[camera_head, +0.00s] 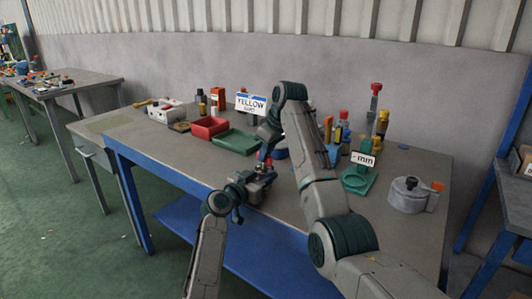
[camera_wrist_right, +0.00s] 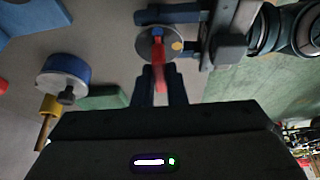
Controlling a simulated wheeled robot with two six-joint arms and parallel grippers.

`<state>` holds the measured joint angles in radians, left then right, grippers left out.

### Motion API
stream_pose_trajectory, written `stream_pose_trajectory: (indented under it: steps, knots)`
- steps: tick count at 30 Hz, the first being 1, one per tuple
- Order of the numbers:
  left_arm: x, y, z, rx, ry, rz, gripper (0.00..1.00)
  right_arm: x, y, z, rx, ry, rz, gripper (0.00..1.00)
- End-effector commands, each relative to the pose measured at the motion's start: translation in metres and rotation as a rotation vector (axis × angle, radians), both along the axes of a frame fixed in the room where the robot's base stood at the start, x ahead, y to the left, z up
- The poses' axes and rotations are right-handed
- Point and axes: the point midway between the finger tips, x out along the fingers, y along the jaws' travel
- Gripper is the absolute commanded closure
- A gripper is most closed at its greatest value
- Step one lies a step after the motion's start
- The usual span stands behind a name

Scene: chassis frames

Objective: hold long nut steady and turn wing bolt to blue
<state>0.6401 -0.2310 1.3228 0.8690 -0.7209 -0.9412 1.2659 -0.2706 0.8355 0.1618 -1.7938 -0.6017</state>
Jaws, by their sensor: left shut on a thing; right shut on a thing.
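In the right wrist view a grey disc (camera_wrist_right: 146,50) bears a small yellow-orange dot at its right side. A red wing (camera_wrist_right: 160,76) of the wing bolt reaches from the disc between the fingers of my right gripper (camera_wrist_right: 160,88), which is shut on it. A small blue part (camera_wrist_right: 157,31) shows at the top of the disc. My left gripper (camera_wrist_right: 160,36) comes in from the right, its fingers on either side of the disc. The long nut is hidden, apparently beneath the disc. In the head view my left gripper (camera_head: 264,174) is just below my right gripper (camera_head: 265,152) at the table's front edge.
A blue-rimmed round part (camera_wrist_right: 64,72) lies left of my right gripper. The table's left front is clear.

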Motion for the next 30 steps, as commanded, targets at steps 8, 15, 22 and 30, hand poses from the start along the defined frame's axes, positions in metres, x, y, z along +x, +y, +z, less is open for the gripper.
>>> stream_pose_trajectory:
  steps: [8,15,22,30]
  knots:
    - [0.0,-0.001,0.002,-0.003,-0.003,-0.002,0.94,0.0,-0.001,-0.005,-0.002,0.007,-0.002,0.75]
    - [0.0,0.0,0.001,-0.001,-0.002,-0.001,0.94,0.0,0.0,-0.002,-0.001,0.003,-0.001,0.66]
    - [0.0,0.0,0.001,-0.001,-0.002,0.0,0.94,-0.002,-0.004,0.01,0.0,0.0,-0.002,0.66]
    - [0.0,0.0,0.001,-0.001,-0.001,0.0,0.94,-0.015,-0.022,0.061,-0.001,0.0,-0.004,0.66]
